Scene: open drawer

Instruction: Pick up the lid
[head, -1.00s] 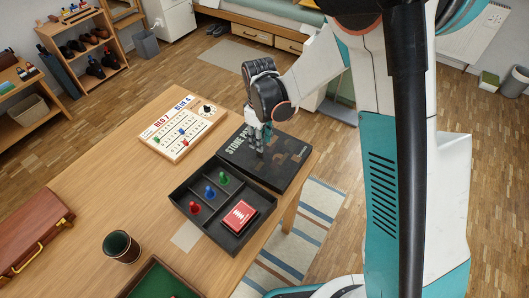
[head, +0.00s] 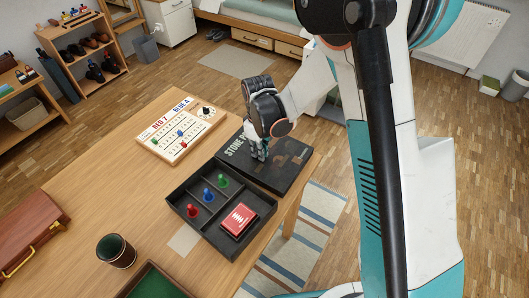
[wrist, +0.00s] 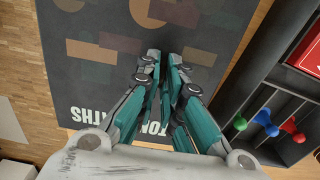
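The lid (head: 283,172) is a flat, dark, square box cover with brown patches and white lettering. It lies by the table's right edge in the head view and fills much of the wrist view (wrist: 80,85). My gripper (head: 262,157) points down over the lid's inner area, away from its corners. In the wrist view, the gripper's teal-and-grey fingers (wrist: 168,62) are close together with only a thin dark gap and nothing visible between them. Whether the tips touch the lid is hard to tell.
A black compartment tray (head: 231,252) with red, blue and green pawns and a red card box (head: 238,219) stands beside the lid. A white scoreboard (head: 166,140) is behind. A dark cup (head: 116,253) and brown case (head: 30,225) are on the left. The table's (head: 105,180) middle is clear.

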